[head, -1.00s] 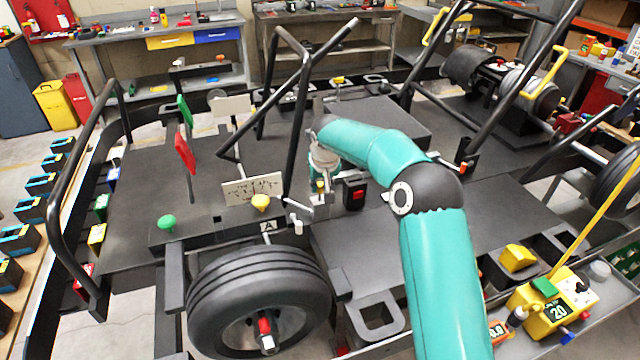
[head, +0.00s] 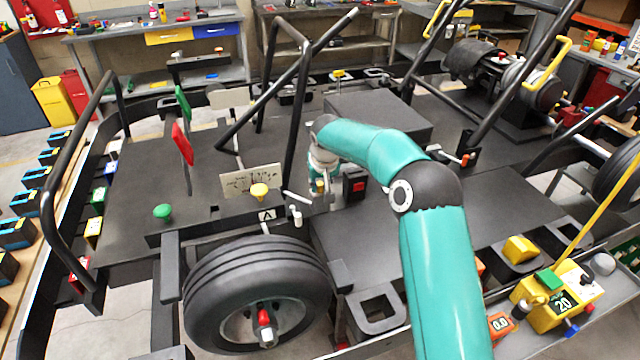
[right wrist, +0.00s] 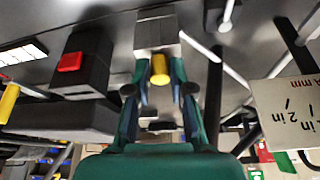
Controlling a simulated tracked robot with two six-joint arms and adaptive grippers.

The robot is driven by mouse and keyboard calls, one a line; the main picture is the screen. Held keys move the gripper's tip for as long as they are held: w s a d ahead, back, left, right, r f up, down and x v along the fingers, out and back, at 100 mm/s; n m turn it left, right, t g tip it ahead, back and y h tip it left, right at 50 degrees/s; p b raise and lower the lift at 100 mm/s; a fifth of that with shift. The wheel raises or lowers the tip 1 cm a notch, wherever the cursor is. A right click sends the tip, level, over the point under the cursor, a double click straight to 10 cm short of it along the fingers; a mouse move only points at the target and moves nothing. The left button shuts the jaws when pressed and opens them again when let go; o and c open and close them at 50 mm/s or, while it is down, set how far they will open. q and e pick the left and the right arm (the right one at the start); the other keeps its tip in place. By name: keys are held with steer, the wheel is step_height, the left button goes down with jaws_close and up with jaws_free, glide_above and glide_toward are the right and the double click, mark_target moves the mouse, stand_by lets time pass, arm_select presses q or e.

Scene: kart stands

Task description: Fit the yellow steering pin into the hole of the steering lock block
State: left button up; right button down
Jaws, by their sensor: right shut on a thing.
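My right gripper (head: 321,190) reaches down to the kart just behind the front tyre, and in the right wrist view (right wrist: 158,95) its two fingers stand on either side of the yellow steering pin (right wrist: 159,70). It is shut on the pin, whose round yellow end faces the camera. A silver-grey block (right wrist: 157,33), seemingly the steering lock block, is right beyond the pin. I cannot tell whether the pin is in its hole or only in front of it. In the head view the yellow pin (head: 320,185) is a small spot at the fingertips. My left gripper is not in view.
A black box with a red button (head: 354,185) stands close beside the gripper. The front tyre (head: 258,295) lies nearer.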

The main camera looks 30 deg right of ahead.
steer(key=shift+s+f, duration=0.1)
steer(key=shift+f, duration=0.15)
stand_by(0.8)
steer(key=c, duration=0.9)
jaws_free()
steer(key=shift+c, duration=0.2)
steer(key=shift+r, duration=0.1)
steer(key=v, duration=1.1)
steer(key=shift+s+r, duration=0.2)
steer(key=shift+r, duration=0.1)
